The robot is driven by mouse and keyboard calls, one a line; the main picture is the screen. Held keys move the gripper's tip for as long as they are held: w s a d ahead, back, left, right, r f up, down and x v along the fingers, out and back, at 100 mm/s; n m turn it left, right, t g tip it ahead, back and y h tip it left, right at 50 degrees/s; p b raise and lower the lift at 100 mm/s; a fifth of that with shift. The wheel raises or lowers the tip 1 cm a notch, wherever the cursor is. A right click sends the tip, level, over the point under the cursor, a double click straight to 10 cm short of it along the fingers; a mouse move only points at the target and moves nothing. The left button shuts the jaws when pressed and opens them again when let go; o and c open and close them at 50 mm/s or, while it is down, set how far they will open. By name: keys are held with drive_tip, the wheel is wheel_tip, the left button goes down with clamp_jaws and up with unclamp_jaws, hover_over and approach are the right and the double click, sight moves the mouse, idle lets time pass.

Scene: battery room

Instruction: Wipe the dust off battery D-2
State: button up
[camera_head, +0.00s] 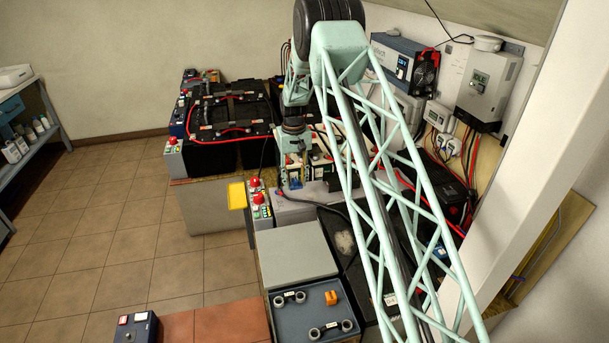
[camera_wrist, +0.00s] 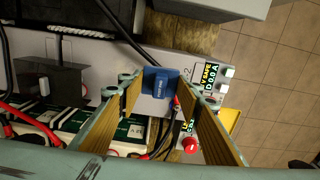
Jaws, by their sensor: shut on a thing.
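My gripper (camera_wrist: 161,84) is shut on a small blue block (camera_wrist: 160,82) with a pale label, gripped between its wood-coloured finger pads. Below it in the wrist view is a pale grey surface (camera_wrist: 105,62) with dark cables; whether the block touches it I cannot tell. A partly hidden label ending in 2 shows beside the display there. A pale, dust-like patch (camera_head: 344,241) lies on a black battery top (camera_head: 350,262) nearer the camera. I cannot read which battery is D-2.
Red-knobbed terminal boxes (camera_head: 259,204) and a yellow plate (camera_head: 237,196) stand at the row's left edge. Cables run across the batteries. A dark case (camera_head: 318,309) with grey handles is in front. Wall units (camera_head: 488,90) line the right. The tiled floor (camera_head: 110,235) is clear.

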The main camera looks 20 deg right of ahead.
drive_tip(key=w+d, duration=0.4)
drive_tip(key=d, duration=0.2)
drive_tip(key=shift+f+b, duration=0.2)
drive_tip(key=shift+b, duration=0.1)
drive_tip(key=shift+w+d+f, duration=0.1)
